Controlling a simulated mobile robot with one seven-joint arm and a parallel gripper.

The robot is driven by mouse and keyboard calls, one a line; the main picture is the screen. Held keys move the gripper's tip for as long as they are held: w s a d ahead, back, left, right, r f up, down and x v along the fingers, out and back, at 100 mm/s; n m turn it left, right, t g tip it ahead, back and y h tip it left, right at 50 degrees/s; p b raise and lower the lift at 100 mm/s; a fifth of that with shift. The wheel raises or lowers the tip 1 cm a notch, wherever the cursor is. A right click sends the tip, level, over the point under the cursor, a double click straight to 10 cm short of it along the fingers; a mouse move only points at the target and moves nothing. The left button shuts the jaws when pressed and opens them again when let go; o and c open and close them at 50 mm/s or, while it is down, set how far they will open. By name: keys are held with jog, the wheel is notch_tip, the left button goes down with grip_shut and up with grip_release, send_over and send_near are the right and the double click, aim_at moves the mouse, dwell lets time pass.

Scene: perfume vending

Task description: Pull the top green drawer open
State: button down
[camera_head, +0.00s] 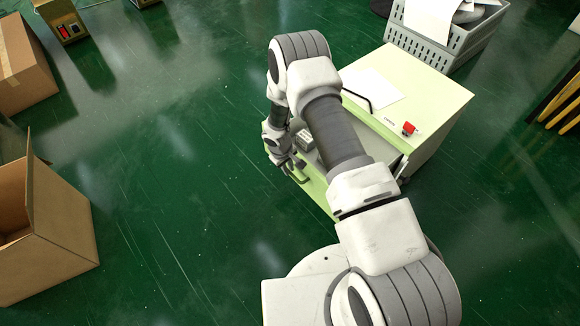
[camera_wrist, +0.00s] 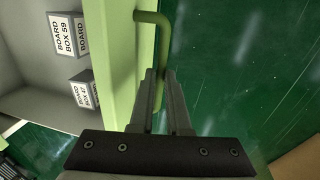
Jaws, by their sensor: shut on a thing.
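The light green drawer stands pulled out from the cabinet, its front panel (camera_head: 318,190) apart from the cabinet body; my arm covers part of it. In the wrist view the drawer front (camera_wrist: 122,60) runs along the left of the fingers, with a bar handle (camera_wrist: 164,40) on its outer face. My gripper (camera_wrist: 163,78) is at this handle, shut on it; the gripped part is mostly hidden between the fingers. Two grey boxes labelled "Board Box 59" (camera_wrist: 68,34) and "Board Box 47" (camera_wrist: 82,90) lie inside the drawer.
The pale green cabinet (camera_head: 440,105) has a red button (camera_head: 409,128) and white paper (camera_head: 372,90) on top. A grey crate (camera_head: 440,45) stands behind it. Cardboard boxes (camera_head: 60,215) (camera_head: 22,65) sit at left. The green floor between is clear.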

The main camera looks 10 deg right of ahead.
jog(key=shift+a, duration=0.15)
jog(key=c, duration=0.9)
grip_release()
jog(key=a+r+p, duration=0.1)
jog(key=r, duration=0.4)
jog(key=s+r+p, duration=0.1)
jog(key=r+p, duration=0.1)
jog(key=r, duration=0.4)
jog(key=s+a+r+p, duration=0.1)
jog(key=r+p, duration=0.1)
jog(key=r, duration=0.4)
jog(key=shift+a+r, duration=0.1)
jog(key=shift+a, duration=0.2)
jog(key=shift+w+r, duration=0.1)
